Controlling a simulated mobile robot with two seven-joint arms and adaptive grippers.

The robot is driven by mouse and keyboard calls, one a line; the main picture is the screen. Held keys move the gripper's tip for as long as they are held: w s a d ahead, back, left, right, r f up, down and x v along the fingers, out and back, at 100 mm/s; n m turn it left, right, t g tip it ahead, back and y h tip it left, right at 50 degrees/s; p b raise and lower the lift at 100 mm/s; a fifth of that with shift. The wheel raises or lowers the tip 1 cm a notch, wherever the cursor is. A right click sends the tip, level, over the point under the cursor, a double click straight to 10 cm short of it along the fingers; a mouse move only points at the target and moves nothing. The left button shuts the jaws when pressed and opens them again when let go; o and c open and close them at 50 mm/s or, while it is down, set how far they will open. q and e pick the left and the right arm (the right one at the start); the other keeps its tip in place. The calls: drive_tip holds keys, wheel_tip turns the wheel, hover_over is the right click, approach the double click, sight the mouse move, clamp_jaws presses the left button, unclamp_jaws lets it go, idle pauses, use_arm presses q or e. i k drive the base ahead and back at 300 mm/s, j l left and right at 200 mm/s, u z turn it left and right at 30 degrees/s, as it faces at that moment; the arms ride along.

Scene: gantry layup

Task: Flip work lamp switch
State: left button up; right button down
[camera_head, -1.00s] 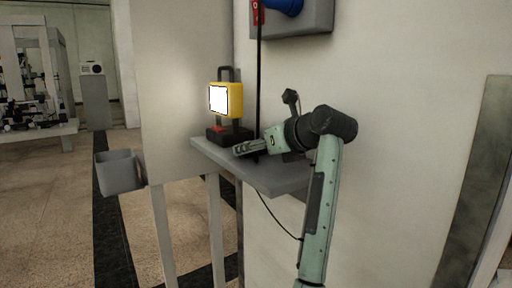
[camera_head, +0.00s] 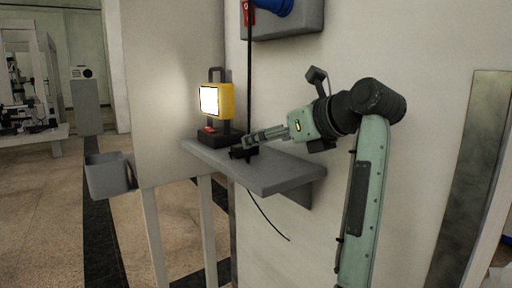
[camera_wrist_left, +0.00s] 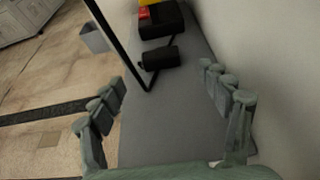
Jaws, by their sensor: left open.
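The yellow work lamp (camera_head: 217,101) stands on a grey shelf with its face lit bright white. Its black base (camera_head: 219,138) carries a red switch (camera_head: 209,129), which also shows in the left wrist view (camera_wrist_left: 144,12); its exact tilt is too small to tell. My left gripper (camera_head: 250,138) is over the shelf, to the right of the lamp base and apart from it, pointing toward it. In the left wrist view its fingers (camera_wrist_left: 168,98) are spread wide with nothing between them. My right gripper is in neither view.
The grey shelf (camera_head: 270,178) is mostly bare toward its front. A black cylindrical connector (camera_wrist_left: 158,57) lies on it by the lamp base, beside a hanging black cable (camera_head: 249,80). A grey bin (camera_head: 108,177) is at the left. A wall box (camera_head: 285,22) is above.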

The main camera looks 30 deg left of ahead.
sight(209, 130)
drive_tip(key=u, duration=1.25)
